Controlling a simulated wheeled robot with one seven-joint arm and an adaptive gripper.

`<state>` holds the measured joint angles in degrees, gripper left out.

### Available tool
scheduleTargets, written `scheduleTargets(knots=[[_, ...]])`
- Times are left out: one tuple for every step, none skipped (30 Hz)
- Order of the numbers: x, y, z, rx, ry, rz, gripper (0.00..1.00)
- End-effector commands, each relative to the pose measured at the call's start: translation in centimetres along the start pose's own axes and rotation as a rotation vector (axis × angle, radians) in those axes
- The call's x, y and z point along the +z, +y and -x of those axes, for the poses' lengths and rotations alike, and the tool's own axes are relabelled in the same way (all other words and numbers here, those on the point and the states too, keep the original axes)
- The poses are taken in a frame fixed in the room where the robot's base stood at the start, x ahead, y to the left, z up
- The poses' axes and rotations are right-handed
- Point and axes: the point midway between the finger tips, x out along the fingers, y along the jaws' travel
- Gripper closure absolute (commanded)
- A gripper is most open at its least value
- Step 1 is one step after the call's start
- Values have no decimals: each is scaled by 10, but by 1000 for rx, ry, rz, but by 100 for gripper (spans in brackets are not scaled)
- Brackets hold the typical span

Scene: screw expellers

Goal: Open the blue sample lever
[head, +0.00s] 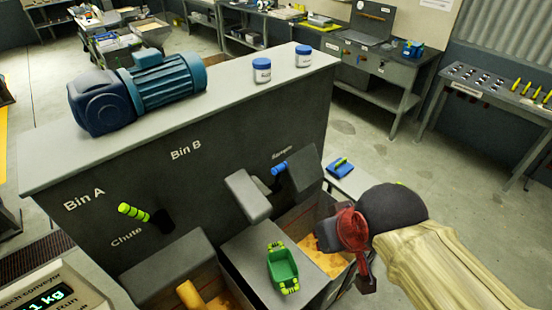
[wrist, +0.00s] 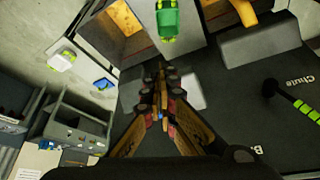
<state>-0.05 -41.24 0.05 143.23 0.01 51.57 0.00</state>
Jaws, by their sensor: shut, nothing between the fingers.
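The blue sample lever (head: 279,169) sticks out of the dark machine's front, under the "Sample" lettering, beside a grey hood. Its handle points left in the head view. My gripper (head: 348,235) is in front of and to the right of the lever, apart from it in the picture, over the bin side. In the wrist view my gripper (wrist: 161,75) has its fingers together at the tips, with nothing held. Small blue patches show between the finger links there; I cannot tell if they are the lever.
A green-handled chute lever (head: 134,212) is at the left, also in the wrist view (wrist: 300,107). A green scoop (head: 283,268) lies on a grey box between open bins. Grey hoods (head: 248,195) project near the lever. A motor (head: 140,90) and two jars (head: 262,70) stand on top.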

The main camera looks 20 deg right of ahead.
Motion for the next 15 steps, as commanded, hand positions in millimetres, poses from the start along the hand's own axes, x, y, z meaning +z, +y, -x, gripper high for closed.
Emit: scheduleTargets(knots=[[-3, 0, 1, 0, -37, 0, 100], [-3, 0, -1, 0, -59, 1, 100], [-6, 0, -2, 0, -83, 1, 100], [-9, 0, -3, 0, -100, 1, 100], [-13, 0, -4, -1, -118, 1, 100], [-18, -1, -5, -1, -139, 1, 100], [-23, -1, -6, -1, -152, 1, 100], [-28, -1, -7, -2, -166, 1, 100], [-34, -1, -8, -2, -184, 1, 100], [-39, -1, -9, -3, -197, 1, 100], [-45, -2, -10, -3, -208, 0, 100], [-52, -2, -12, -4, -224, 0, 100], [-58, -2, -13, -5, -235, 0, 100], [-64, -2, -15, -6, -247, 1, 100], [-72, -3, -17, -7, -260, 3, 100]])
